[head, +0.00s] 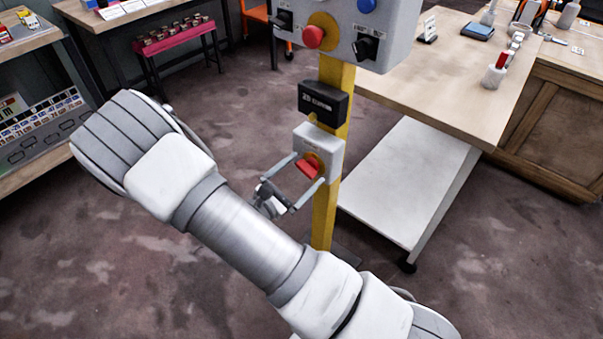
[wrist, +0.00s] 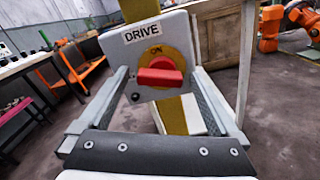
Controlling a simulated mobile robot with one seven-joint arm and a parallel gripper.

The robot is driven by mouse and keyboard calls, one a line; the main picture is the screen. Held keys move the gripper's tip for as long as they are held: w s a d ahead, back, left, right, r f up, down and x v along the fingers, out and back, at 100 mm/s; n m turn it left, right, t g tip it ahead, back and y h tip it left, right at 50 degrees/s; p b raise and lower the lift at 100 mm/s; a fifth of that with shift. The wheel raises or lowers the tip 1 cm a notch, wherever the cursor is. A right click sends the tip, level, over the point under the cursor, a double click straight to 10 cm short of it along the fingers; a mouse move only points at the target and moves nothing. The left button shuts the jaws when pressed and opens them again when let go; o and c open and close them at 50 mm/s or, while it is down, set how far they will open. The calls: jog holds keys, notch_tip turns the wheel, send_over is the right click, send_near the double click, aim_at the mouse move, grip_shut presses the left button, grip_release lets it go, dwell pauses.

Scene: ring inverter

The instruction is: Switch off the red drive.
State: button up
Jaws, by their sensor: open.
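The red drive switch is a red rotary handle (head: 308,167) on a yellow disc, set on a light grey box (head: 328,141) on a yellow post. In the wrist view the red handle (wrist: 160,76) lies nearly level across the disc (wrist: 157,55). Small lettering above it looks like "ON", and the plate (wrist: 142,32) reads "DRIVE". My gripper (head: 309,169) is open in front of the box, its fingers to either side of the handle. In the wrist view my gripper (wrist: 161,82) has a gap between each finger and the handle.
A larger grey panel above carries a red knob (head: 313,37), a blue button (head: 366,5) and black switches. A black labelled box (head: 323,102) sits between. A wooden table (head: 440,85) and low white platform (head: 405,185) stand right of the post (head: 324,215).

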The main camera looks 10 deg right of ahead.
jog(key=c, duration=1.4)
jog(key=shift+o, duration=0.2)
jog(key=shift+r+n+p, duration=0.25)
jog(key=shift+n+p, duration=0.55)
jog(key=shift+p, duration=0.3)
jog(key=shift+f+n+p, duration=0.1)
jog(key=shift+n+p, duration=0.7)
jog(key=shift+n, duration=0.1)
jog(key=shift+f+n, duration=0.2)
jog(key=shift+n, duration=0.3)
jog(key=o, duration=1.4)
jog(key=shift+c, duration=0.2)
